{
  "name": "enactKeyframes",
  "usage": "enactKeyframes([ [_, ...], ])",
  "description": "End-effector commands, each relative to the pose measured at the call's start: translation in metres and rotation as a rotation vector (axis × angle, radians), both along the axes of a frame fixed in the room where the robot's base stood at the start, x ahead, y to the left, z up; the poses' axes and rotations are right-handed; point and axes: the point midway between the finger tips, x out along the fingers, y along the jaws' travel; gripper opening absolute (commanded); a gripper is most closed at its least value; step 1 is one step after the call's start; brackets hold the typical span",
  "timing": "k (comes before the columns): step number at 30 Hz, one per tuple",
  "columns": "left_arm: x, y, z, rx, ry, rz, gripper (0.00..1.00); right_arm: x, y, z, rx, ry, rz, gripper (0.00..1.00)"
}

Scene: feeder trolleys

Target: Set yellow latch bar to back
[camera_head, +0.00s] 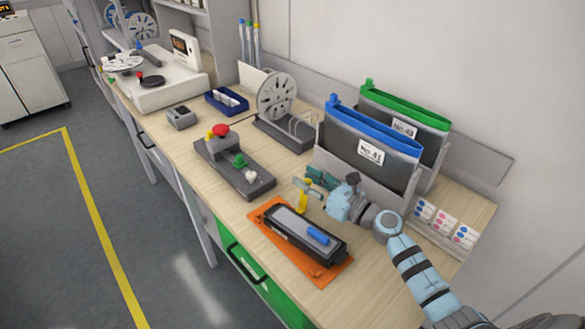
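A blue piece (318,236) sits on the feeder's near part. My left gripper is out of view.
Two upright cases, one blue-topped (372,128) and one green-topped (405,112), stand in a holder just behind my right gripper. A grey control box (240,170) with a red button is left of the mat. A reel (277,95) stands behind. Bare bench lies right of the mat.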

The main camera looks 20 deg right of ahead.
Motion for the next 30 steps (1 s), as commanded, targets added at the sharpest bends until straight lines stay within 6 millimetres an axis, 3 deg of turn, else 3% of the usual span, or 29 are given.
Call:
enactKeyframes([
  [8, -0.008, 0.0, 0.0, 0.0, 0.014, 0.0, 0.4, 0.002, 0.004, -0.001, 0.0, 0.0, 0.002, 0.35],
  [15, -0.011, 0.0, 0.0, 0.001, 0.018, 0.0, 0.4, 0.002, 0.004, 0.0, 0.001, 0.0, 0.003, 0.0],
  [30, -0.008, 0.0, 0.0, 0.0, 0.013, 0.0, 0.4, -0.003, 0.008, 0.003, -0.096, -0.044, 0.005, 0.0],
])
